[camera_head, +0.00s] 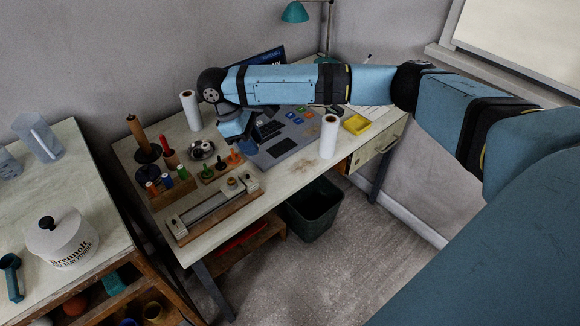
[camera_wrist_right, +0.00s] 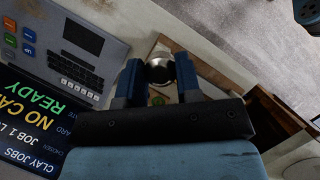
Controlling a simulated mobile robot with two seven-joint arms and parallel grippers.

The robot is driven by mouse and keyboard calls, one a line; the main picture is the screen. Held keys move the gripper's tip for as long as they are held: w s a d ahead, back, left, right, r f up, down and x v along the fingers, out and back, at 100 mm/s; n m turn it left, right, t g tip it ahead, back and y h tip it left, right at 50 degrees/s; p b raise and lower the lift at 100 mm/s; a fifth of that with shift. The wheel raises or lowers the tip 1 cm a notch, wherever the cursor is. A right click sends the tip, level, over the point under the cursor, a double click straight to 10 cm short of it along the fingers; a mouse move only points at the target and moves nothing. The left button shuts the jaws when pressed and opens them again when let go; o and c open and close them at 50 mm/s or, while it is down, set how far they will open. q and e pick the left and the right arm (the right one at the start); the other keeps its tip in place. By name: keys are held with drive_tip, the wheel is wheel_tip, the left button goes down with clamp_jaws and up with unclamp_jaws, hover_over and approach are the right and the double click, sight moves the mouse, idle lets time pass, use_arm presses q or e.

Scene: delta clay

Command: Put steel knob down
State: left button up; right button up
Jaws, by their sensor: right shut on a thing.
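In the right wrist view a shiny round steel knob (camera_wrist_right: 160,70) sits between the two blue fingers of my right gripper (camera_wrist_right: 159,77), which is shut on it. In the head view my right gripper (camera_head: 243,143) reaches down over the desk, between the grey console and a small wooden tray of knobs (camera_head: 208,179). I cannot make out the steel knob there. Behind the knob, the wrist view shows part of a wooden tray (camera_wrist_right: 185,93) with something green in it. I cannot tell whether the knob touches the tray. My left gripper is not in view.
The grey console (camera_head: 284,146) with coloured buttons lies right of the gripper. A white roll (camera_head: 329,137) and a yellow tray (camera_head: 356,124) stand beyond it. A long metal fixture on wood (camera_head: 216,207) is at the front. Spools, a dark-based stand and another white roll (camera_head: 191,110) crowd the left.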

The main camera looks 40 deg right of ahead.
drive_tip(key=d+n+t+h+p, duration=0.1)
drive_tip(key=d+n+t, duration=0.25)
drive_tip(key=n, duration=0.45)
drive_tip(key=n+t+y+p, duration=0.1)
drive_tip(key=n+t, duration=0.2)
drive_tip(key=n, duration=0.8)
hover_over(284, 179)
drive_tip(key=f, duration=0.9)
drive_tip(key=s+a+f+b, duration=0.1)
drive_tip(key=f, duration=0.4)
drive_tip(key=shift+f, duration=0.3)
wheel_tip(284, 179, down, 4)
drive_tip(key=shift+f, duration=0.2)
drive_tip(key=o, duration=0.9)
drive_tip(key=shift+f, duration=0.1)
